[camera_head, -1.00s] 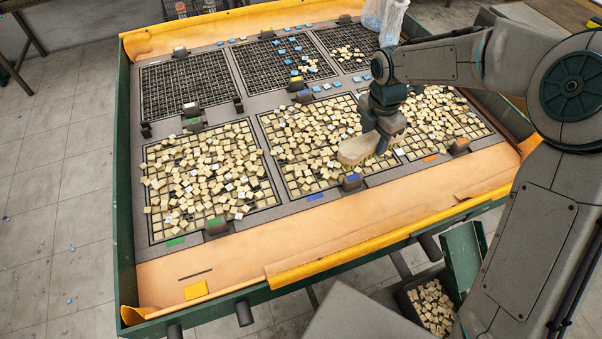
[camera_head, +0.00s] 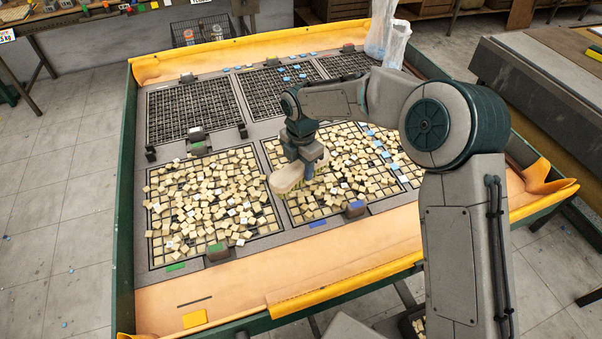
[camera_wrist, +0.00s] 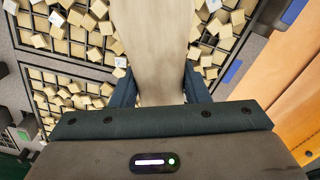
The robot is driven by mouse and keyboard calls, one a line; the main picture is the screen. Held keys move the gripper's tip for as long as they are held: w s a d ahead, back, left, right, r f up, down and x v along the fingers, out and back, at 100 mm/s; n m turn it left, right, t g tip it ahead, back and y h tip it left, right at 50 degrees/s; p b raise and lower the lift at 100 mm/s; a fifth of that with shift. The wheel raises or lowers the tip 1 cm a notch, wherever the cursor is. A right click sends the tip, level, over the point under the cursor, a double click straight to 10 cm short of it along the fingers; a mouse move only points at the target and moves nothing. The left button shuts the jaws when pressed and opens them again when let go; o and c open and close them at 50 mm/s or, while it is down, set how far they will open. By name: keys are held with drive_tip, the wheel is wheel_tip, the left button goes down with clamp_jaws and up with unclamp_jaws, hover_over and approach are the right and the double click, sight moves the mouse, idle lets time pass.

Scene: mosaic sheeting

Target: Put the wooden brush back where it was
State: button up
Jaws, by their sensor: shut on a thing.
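The wooden brush (camera_head: 287,178) is pale wood with bristles on its underside. My gripper (camera_head: 304,165) is shut on it and holds it over the left edge of the front middle grid. In the wrist view the brush (camera_wrist: 150,45) runs up from between the two dark fingers of my gripper (camera_wrist: 158,85). The brush is above the tiles; whether its bristles touch them I cannot tell. The part of the brush between the fingers is partly hidden.
Beige tiles lie scattered over the front left grid (camera_head: 157,260) and the middle one. The back left grid (camera_head: 190,108) is bare. An orange border (camera_head: 240,290) runs along the front of the table. Clear plastic bags (camera_head: 396,45) stand at the back right.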

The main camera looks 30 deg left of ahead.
sight(301, 176)
drive_tip(key=shift+f+p, duration=0.4)
drive_tip(key=shift+f, duration=1.55)
drive_tip(key=shift+f, duration=0.2)
drive_tip(key=o, duration=0.9)
drive_tip(key=shift+o, duration=0.2)
drive_tip(key=shift+r, duration=0.15)
wheel_tip(301, 176, up, 12)
drive_tip(key=shift+r+b, duration=0.1)
drive_tip(key=shift+b, duration=0.55)
drive_tip(key=shift+d, duration=0.1)
